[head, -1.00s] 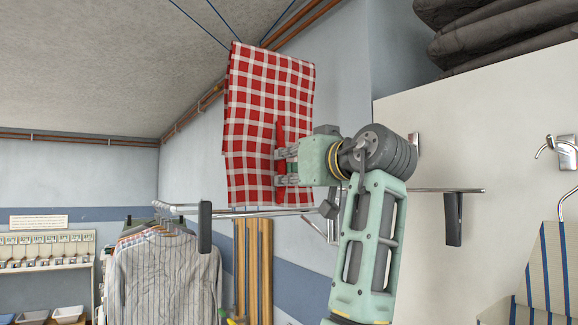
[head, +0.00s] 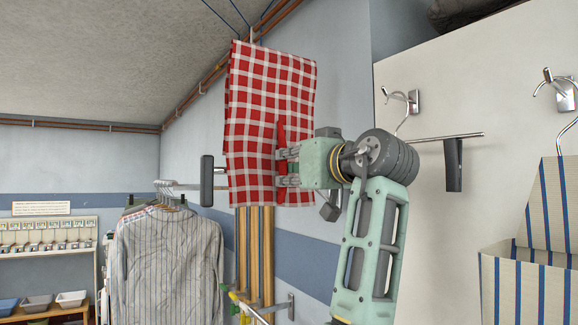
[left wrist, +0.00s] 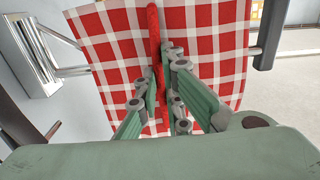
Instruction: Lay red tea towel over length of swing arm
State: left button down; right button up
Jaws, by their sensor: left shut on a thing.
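The red and white checked tea towel (head: 265,110) hangs upright in the head view, its lower edge free. My left gripper (head: 284,166) is shut on a bunched fold at its right side. The left wrist view shows the fingers (left wrist: 165,95) closed on this red fold. I cannot tell whether towel and rods touch. My right gripper is not in view.
Striped shirts (head: 165,255) hang at the left. Wooden poles (head: 256,255) stand below the towel by the wall. A wall bracket (left wrist: 35,55) shows in the wrist view.

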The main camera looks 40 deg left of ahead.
pick_arm(q)
notch_tip(320, 180, down, 26)
jog(key=b, duration=1.9)
jog(key=shift+f, duration=0.5)
dwell(0.4)
jog(key=c, duration=1.8)
grip_release()
jog(key=shift+d, duration=0.1)
